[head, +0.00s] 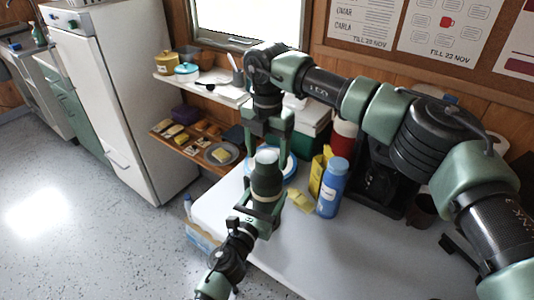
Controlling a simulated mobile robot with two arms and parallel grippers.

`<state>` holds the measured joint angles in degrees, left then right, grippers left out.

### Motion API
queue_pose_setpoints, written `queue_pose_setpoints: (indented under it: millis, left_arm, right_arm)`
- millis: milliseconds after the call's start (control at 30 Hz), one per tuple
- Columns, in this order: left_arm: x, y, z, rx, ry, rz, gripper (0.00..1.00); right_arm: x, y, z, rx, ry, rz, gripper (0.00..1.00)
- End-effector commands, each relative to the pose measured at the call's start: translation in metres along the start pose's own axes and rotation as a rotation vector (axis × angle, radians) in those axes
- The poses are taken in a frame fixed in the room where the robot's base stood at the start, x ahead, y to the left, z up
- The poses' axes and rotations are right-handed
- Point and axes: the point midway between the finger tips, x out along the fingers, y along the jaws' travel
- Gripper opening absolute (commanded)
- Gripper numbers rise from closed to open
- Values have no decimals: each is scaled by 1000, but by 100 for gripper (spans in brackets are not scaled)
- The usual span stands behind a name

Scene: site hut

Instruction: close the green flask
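The green flask (266,181) is upright over the left end of the white table, dark green with a pale top (266,156). My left gripper (264,204) comes up from below and is shut around the flask's lower part. My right gripper (267,147) points down from above, one finger on each side of the pale top. I cannot tell whether its fingers touch the top, or whether the top is a separate lid sitting on the flask.
A blue bottle (332,187) and yellow packages (319,173) stand right of the flask; a yellow sponge (300,200) lies nearby. A blue-rimmed plate (290,168) is behind. The white table (330,250) is clear in front. A shelf (190,142) holds dishes and food, beside a white fridge (120,100).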

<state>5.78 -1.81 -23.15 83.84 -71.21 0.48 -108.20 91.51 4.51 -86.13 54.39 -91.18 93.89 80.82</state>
Motion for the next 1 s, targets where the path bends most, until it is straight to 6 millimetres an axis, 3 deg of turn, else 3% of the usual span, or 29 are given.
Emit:
queue_pose_setpoints:
  millis: [333, 700, 933, 1000]
  left_arm:
    - [0, 0, -2, 0, 3, 0, 0]
    - [0, 0, -2, 0, 3, 0, 0]
    - [0, 0, -2, 0, 2, 0, 0]
    - [0, 0, -2, 0, 2, 0, 0]
  right_arm:
    - [-1, 0, -1, -3, 2, -2, 70]
    - [-42, 0, -1, -2, 2, -1, 70]
    - [-44, 0, -1, -3, 3, -3, 70]
    - [-44, 0, -1, -5, 3, -3, 66]
